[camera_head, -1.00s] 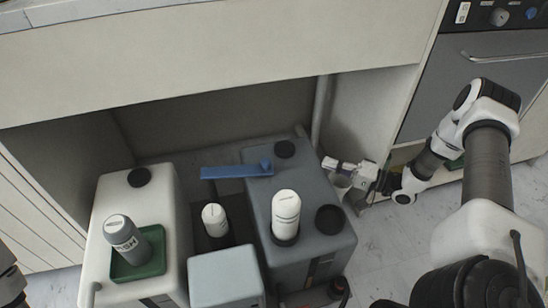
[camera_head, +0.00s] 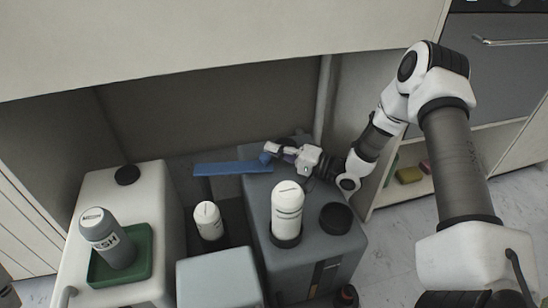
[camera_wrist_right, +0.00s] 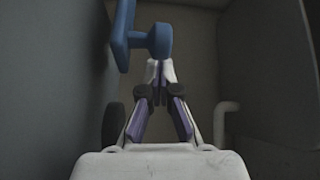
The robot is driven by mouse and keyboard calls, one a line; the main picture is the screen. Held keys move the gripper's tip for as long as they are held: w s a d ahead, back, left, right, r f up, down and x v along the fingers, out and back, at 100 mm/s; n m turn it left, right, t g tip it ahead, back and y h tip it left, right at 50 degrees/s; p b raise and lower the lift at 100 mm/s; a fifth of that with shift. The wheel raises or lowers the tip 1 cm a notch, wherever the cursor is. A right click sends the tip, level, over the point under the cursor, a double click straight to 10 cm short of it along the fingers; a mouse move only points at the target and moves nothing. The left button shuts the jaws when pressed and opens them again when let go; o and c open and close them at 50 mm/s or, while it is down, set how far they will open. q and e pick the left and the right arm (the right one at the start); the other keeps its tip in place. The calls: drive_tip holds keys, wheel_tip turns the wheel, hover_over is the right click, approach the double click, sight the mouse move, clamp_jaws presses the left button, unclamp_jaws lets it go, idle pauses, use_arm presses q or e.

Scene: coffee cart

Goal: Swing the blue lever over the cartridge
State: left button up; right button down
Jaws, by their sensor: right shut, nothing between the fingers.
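The blue lever (camera_head: 225,168) lies across the back of the dark grey tank (camera_head: 325,246), its arm pointing left over the gap toward the white tank. Its round knob (camera_head: 265,158) is at its right end. A white cartridge (camera_head: 287,208) stands upright in the dark grey tank, in front of the knob. My right gripper (camera_head: 272,150) is shut and empty, with its fingertips close beside the knob. In the right wrist view the fingertips (camera_wrist_right: 158,68) are just below the blue knob (camera_wrist_right: 160,40); I cannot tell whether they touch. The left gripper is not clearly seen.
A white tank (camera_head: 85,205) at left bears a green tray (camera_head: 145,270) with a grey bottle (camera_head: 105,238). Another white cartridge (camera_head: 208,220) stands between the tanks, behind a pale grey box (camera_head: 220,280). A cabinet panel (camera_head: 220,40) overhangs the back.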

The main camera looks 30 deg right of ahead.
drive_tip(key=shift+s+a, duration=0.2)
drive_tip(key=shift+s, duration=0.05)
drive_tip(key=shift+s+a+r+p, duration=0.1)
drive_tip(key=shift+s+a+p, duration=0.1)
drive_tip(key=shift+s+p, duration=0.3)
drive_tip(key=shift+s+a+p, duration=0.2)
drive_tip(key=shift+s+p, duration=0.15)
drive_tip(key=shift+s, duration=0.1)
drive_tip(key=shift+s+a, duration=0.1)
drive_tip(key=shift+s, duration=0.15)
wheel_tip(320, 180, up, 10)
